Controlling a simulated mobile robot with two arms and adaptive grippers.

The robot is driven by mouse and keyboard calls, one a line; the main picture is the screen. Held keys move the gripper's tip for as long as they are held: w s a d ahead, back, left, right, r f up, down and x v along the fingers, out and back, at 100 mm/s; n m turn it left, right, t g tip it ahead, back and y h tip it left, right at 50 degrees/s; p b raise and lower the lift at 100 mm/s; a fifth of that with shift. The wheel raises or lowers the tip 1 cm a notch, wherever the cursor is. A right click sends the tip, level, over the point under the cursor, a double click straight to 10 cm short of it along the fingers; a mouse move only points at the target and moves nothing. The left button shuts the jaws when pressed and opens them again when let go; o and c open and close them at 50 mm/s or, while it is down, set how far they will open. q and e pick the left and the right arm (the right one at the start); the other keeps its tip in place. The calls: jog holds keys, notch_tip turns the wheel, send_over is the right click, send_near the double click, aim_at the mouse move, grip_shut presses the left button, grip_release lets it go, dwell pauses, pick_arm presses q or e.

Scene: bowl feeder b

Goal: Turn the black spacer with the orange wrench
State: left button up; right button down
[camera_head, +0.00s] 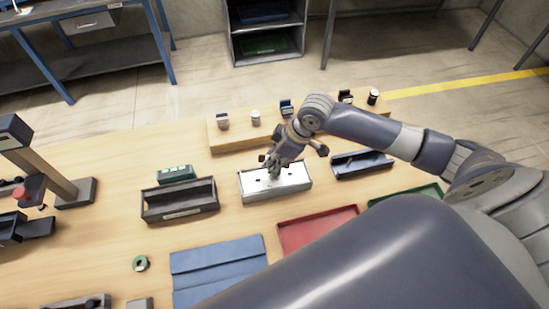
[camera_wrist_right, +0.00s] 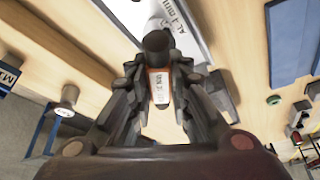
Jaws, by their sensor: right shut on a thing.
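My right gripper (camera_head: 271,166) reaches down over a white box (camera_head: 292,184) in the middle of the table. In the right wrist view its fingers (camera_wrist_right: 158,80) are shut around a narrow orange piece with a white label, which I take to be the orange wrench (camera_wrist_right: 153,76). A dark rounded piece (camera_wrist_right: 155,41) shows just beyond the fingertips, against the white box; I cannot tell whether it is the black spacer or the wrench's end. In the head view the fingers hide the wrench. My left gripper is not in view.
A dark open tray (camera_head: 180,212) and a green box (camera_head: 176,174) stand left of the white box. A blue tray (camera_head: 362,168) is to its right. A wooden riser (camera_head: 235,138) with small parts is behind. A blue mat (camera_head: 215,265) and red tray (camera_head: 318,230) lie in front.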

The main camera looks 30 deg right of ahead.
jog(key=shift+m, duration=0.5)
jog(key=shift+h, duration=0.3)
jog(key=shift+m, duration=0.4)
jog(key=shift+r, duration=0.15)
jog(key=shift+r, duration=2.4)
